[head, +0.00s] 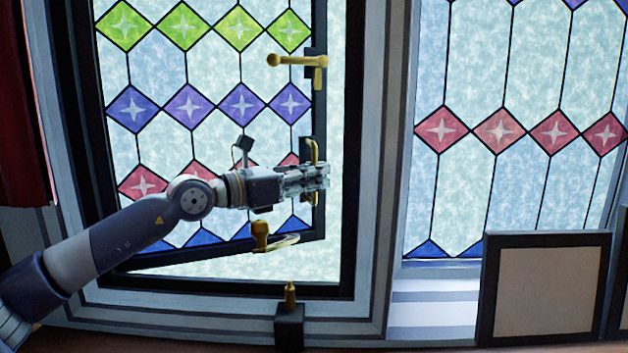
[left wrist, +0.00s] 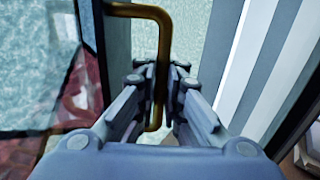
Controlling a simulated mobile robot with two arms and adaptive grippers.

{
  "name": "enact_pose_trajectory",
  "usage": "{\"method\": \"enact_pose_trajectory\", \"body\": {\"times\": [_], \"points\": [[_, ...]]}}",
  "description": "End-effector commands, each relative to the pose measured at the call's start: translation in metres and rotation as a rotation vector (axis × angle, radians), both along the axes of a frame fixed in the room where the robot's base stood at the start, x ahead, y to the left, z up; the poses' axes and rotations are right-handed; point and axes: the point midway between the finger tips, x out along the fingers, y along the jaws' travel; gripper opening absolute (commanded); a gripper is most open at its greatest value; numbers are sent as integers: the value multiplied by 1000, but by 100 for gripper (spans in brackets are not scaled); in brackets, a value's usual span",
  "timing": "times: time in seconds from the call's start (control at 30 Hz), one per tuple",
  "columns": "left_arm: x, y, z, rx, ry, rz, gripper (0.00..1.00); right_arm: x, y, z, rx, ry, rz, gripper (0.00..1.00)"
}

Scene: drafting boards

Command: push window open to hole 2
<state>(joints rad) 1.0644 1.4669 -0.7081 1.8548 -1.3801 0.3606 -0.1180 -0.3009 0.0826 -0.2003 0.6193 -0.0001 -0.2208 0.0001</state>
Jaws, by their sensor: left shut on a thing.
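The window (head: 200,140) is a dark-framed casement with green, purple, red and blue diamond panes. It stands ajar, with a gap along its right and bottom edges. My left gripper (head: 318,178) is shut on the brass pull handle (head: 313,150) at the sash's right side. In the left wrist view the handle (left wrist: 163,60) runs down between the fingers (left wrist: 160,105). A brass lever (head: 295,61) sits higher on the sash. The brass stay (head: 285,241) with a knob lies at the bottom, above and apart from the upright brass pin (head: 290,294). Its holes are too small to tell apart.
The pin stands on a dark block (head: 289,325) at the sill. A second patterned window (head: 520,130) is at the right. A dark-framed board (head: 545,290) leans below it. A red curtain (head: 20,120) hangs at the far left.

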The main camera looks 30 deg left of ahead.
Motion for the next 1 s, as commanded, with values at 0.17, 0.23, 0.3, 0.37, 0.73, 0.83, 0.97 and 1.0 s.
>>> {"method": "enact_pose_trajectory", "body": {"times": [0.17,0.23,0.3,0.37,0.73,0.83,0.97,1.0], "points": [[-12,-12,-4,-1,0,-43,0,0,1,-18,1,-1,-1,20],[-14,-14,-3,-1,1,-50,0,0,2,-18,2,-1,-1,20],[-14,-14,-2,1,1,-52,0,0,2,-18,2,-1,-1,20],[-14,-14,-1,1,1,-52,0,0,2,-17,2,-1,-1,20],[-14,-14,-1,1,1,-51,28,1,4,-17,5,-2,-2,20],[-14,-14,-1,1,1,-51,28,1,4,-17,5,-2,-2,20],[-14,-14,-1,1,1,-51,28,3,2,-17,2,-5,-1,20],[-15,-13,-1,1,1,-51,28,3,1,-17,2,-5,-1,20]]}}
